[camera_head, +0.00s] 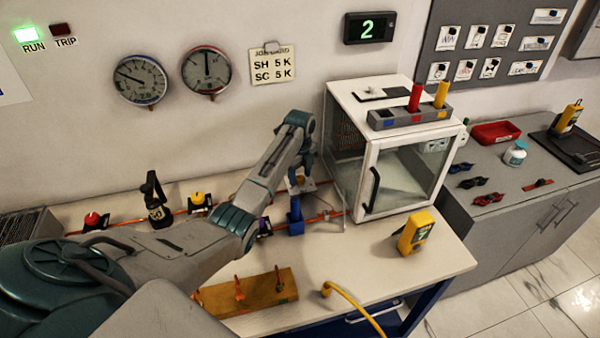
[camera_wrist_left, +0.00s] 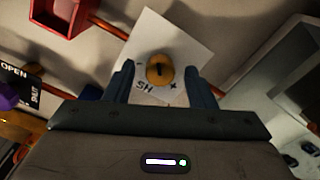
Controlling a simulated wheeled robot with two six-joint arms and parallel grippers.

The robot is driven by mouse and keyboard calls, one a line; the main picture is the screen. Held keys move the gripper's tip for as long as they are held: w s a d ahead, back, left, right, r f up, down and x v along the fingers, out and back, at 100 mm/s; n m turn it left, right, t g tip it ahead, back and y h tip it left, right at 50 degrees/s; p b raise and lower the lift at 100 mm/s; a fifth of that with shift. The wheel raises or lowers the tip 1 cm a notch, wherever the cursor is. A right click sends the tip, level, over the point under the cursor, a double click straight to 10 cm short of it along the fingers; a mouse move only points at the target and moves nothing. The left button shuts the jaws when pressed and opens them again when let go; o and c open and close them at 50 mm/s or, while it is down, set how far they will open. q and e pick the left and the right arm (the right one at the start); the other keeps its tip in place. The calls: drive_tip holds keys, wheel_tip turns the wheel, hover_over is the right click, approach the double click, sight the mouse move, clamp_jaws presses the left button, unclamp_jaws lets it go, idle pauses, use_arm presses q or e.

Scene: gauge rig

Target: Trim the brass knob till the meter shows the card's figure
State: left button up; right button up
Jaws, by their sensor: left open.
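The round brass knob (camera_wrist_left: 160,69) has a dark slot and sits on a white plate (camera_wrist_left: 180,34) marked "SH", with minus and plus signs. My left gripper (camera_wrist_left: 162,86) is open, one finger on each side of the knob; I cannot tell whether they touch it. In the head view my left gripper (camera_head: 302,168) is over the bench, beside the glass-door cabinet. The card (camera_head: 273,66) on the wall reads "SH 5 K" and "SC 5 K". The left dial (camera_head: 140,80) has its needle toward upper left; the right dial's (camera_head: 206,71) needle points about straight up.
A wall display (camera_head: 370,28) shows a green 2. The white cabinet (camera_head: 400,138) stands close right of the gripper. A blue post (camera_head: 296,216), a yellow handheld device (camera_head: 414,232) and a wooden block (camera_head: 248,291) are on the bench. The RUN lamp (camera_head: 26,34) is lit green.

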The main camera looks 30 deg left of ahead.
use_arm(q)
drive_tip(key=shift+f, duration=0.3)
drive_tip(key=c, duration=1)
drive_tip(key=shift+o, duration=0.2)
drive_tip(key=shift+r, duration=0.1)
drive_tip(key=n+p, duration=0.2)
drive_tip(key=n, duration=0.1)
drive_tip(key=shift+r+p, duration=0.15)
drive_tip(key=shift+p, duration=0.25)
drive_tip(key=n+p, duration=0.1)
drive_tip(key=n, duration=0.2)
drive_tip(key=shift+p, duration=0.35)
drive_tip(key=shift+n+p, duration=0.4)
drive_tip(key=shift+n, duration=0.4)
